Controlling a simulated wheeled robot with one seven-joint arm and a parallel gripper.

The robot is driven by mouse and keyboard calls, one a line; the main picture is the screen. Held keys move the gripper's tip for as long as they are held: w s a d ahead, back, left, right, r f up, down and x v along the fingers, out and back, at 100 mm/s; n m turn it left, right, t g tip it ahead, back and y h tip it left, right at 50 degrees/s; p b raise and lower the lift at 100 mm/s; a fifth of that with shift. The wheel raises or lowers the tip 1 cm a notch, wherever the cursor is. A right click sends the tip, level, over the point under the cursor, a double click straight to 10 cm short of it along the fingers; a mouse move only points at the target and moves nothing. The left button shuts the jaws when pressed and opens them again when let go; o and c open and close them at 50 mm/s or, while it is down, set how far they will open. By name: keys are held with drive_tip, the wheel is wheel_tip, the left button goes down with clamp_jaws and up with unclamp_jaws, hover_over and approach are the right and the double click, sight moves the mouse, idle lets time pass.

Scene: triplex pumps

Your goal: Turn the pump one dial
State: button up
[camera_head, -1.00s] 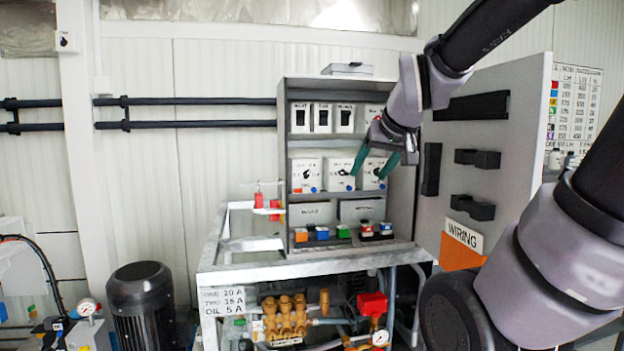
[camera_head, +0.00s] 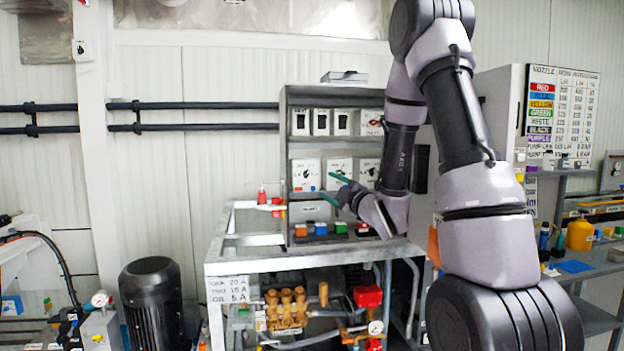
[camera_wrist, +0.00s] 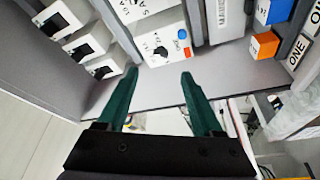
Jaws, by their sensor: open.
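The leftmost white dial box (camera_head: 306,174) sits in the middle row of the grey cabinet, with a small dark knob on its face. In the wrist view the same box (camera_wrist: 163,38) shows its black knob (camera_wrist: 160,51) and a red and a blue sticker. I cannot read which pump it belongs to. My gripper (camera_head: 331,187) is open and empty, its green fingers pointing left in front of the middle row. In the wrist view my gripper (camera_wrist: 160,74) has its fingertips spread on either side below the knob, apparently not touching it.
The middle dial box (camera_head: 340,171) and the right one (camera_head: 369,172) sit beside it. Black switches (camera_head: 320,122) are above. Coloured blocks (camera_head: 320,229) line the shelf below; an orange block (camera_wrist: 264,45) is near a ONE label. The frame's grey top (camera_head: 300,262) juts out below.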

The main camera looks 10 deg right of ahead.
sight(307, 175)
drive_tip(key=shift+y, duration=0.3)
drive_tip(key=x, duration=1)
drive_tip(key=shift+w+a, duration=0.25)
drive_tip(key=shift+a, duration=0.05)
clamp_jaws()
